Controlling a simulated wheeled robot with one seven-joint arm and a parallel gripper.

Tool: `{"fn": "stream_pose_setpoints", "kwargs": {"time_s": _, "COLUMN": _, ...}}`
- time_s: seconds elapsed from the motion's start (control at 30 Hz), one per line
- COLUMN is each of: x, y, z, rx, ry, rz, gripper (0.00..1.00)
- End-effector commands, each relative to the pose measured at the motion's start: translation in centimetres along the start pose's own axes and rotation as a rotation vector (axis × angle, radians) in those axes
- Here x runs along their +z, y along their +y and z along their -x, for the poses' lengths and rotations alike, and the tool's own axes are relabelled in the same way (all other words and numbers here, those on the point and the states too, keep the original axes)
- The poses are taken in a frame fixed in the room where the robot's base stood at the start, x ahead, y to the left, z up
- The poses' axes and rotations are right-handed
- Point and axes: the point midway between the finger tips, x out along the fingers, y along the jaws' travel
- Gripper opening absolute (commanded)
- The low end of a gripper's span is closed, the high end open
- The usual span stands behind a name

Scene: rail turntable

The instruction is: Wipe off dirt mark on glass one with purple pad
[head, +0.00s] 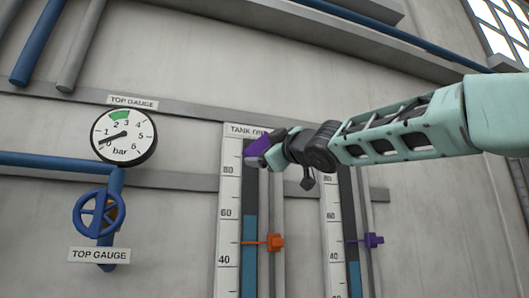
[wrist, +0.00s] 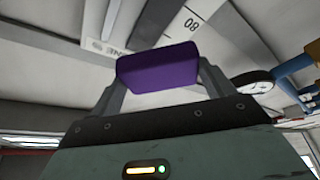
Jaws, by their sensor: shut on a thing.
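Glass one (head: 250,195) is the left upright sight tube below the partly covered "TANK ONE" label (head: 247,131). It is blue in its lower part and dark above. My gripper (head: 268,152) is at the upper end of this glass, shut on the purple pad (head: 258,146). In the wrist view the purple pad (wrist: 158,67) sits between both fingers (wrist: 160,80). I cannot tell whether the pad touches the glass. I see no dirt mark on the visible part of glass one; the pad and gripper cover part of its upper end.
A scale plate (head: 229,215) stands left of glass one, and an orange marker (head: 276,242) crosses it. A second glass (head: 350,225) with a purple marker (head: 373,240) is to the right. The top gauge (head: 123,135) and blue valve wheel (head: 98,212) are at left.

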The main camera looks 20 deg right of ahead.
Motion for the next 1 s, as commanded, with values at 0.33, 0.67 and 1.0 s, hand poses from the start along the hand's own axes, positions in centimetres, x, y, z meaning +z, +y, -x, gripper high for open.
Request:
{"fn": "stream_pose_setpoints", "kwargs": {"time_s": 0.33, "x": 0.0, "y": 0.0, "z": 0.0, "rx": 0.000, "ry": 0.000, "rz": 0.000, "gripper": 0.63}}
{"fn": "stream_pose_setpoints", "kwargs": {"time_s": 0.67, "x": 0.6, "y": 0.0, "z": -1.5, "rx": -0.001, "ry": -0.001, "rz": -0.001, "gripper": 0.63}}
{"fn": "stream_pose_setpoints", "kwargs": {"time_s": 1.0, "x": 1.9, "y": 0.1, "z": -4.8, "rx": 0.000, "ry": 0.000, "rz": 0.000, "gripper": 0.63}}
